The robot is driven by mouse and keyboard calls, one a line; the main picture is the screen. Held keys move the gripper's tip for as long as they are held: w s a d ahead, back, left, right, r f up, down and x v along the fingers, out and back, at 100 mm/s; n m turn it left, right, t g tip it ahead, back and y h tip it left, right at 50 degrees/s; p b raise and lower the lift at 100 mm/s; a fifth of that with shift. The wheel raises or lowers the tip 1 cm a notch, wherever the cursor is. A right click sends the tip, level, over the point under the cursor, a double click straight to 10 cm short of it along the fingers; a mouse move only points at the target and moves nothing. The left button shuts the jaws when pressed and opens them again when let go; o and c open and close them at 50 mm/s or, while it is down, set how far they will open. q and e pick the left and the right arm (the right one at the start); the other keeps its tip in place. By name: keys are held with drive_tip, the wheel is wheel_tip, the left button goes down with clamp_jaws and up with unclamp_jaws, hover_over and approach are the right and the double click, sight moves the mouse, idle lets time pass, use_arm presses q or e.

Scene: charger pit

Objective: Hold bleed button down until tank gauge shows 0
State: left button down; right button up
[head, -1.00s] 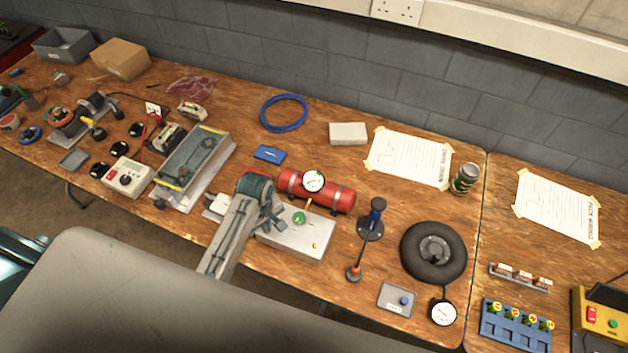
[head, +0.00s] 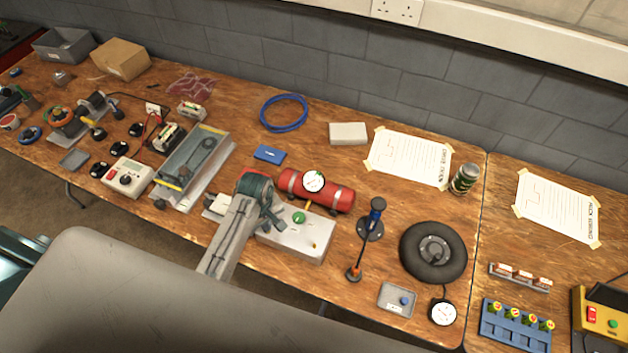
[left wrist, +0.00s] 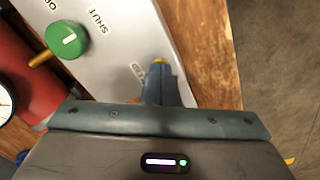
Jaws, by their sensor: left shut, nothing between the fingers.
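The red tank (head: 330,195) lies on the bench with a white round gauge (head: 313,181) on top. Its needle is too small to read in the head view, and only the dial's edge shows in the left wrist view (left wrist: 4,104). In front is a pale grey panel (head: 300,248) with a green knob (head: 299,217) between OPEN and SHUT marks. In the left wrist view, a small yellow button (left wrist: 159,61) shows at the fingertips, partly covered; I cannot tell whether they touch it. My left gripper (head: 281,222) is shut and empty over the panel. My right gripper is not in view.
A metal-framed unit (head: 192,165) is to the left. A blue hose coil (head: 283,113) lies behind the tank. Bare wood lies in front of the panel.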

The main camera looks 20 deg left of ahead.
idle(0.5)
use_arm(q)
wheel_tip(320, 180, up, 2)
drive_tip(key=shift+r+p, duration=0.25)
drive_tip(key=shift+p, duration=0.65)
drive_tip(key=shift+r, duration=2.25)
